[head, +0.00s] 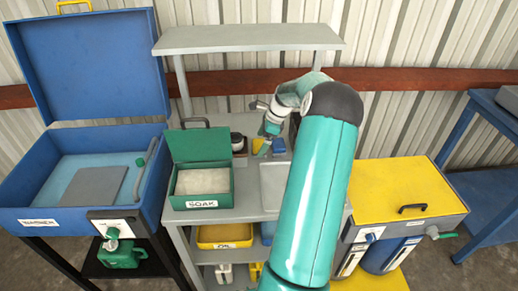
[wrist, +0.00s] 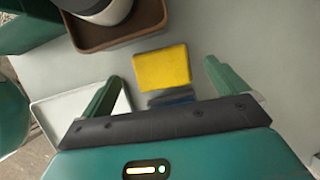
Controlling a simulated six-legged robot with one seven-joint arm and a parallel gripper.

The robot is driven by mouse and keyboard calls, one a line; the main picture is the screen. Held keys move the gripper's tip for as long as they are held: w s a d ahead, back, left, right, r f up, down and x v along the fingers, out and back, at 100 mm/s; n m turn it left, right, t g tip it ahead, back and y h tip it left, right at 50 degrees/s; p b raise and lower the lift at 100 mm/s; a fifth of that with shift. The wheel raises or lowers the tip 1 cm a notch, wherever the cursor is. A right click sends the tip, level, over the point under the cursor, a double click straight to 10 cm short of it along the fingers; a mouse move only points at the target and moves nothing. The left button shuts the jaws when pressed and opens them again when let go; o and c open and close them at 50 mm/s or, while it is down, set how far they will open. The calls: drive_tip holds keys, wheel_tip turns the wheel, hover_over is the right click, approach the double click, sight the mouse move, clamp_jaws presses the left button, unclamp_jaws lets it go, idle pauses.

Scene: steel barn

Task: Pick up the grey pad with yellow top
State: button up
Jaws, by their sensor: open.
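The pad shows its yellow top (wrist: 162,67) in the wrist view, lying on the grey bench top between and just beyond my fingertips. My gripper (wrist: 163,72) is open, with one green finger to each side of the pad and nothing held. I cannot tell how high the fingers are above the bench. In the head view the pad is a small yellow patch (head: 258,146), partly hidden by my gripper (head: 271,128). A blue piece (wrist: 171,98) lies close to the pad on the near side, partly hidden by the gripper's dark bar; it also shows in the head view (head: 278,146).
A brown tray (wrist: 120,32) holding a round white and dark object stands just beyond the pad. A pale tray (wrist: 75,108) lies left of my fingers. In the head view, the green SOAK box (head: 203,200) stands left, and a grey shelf (head: 250,38) spans above the bench.

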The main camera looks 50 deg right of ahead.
sight(259, 144)
drive_tip(key=x, duration=0.3)
drive_tip(key=shift+w, duration=0.1)
drive_tip(key=shift+d, duration=0.1)
drive_tip(key=shift+c, duration=0.2)
drive_tip(key=shift+r, duration=0.1)
drive_tip(key=c, duration=1)
wheel_tip(259, 144, up, 10)
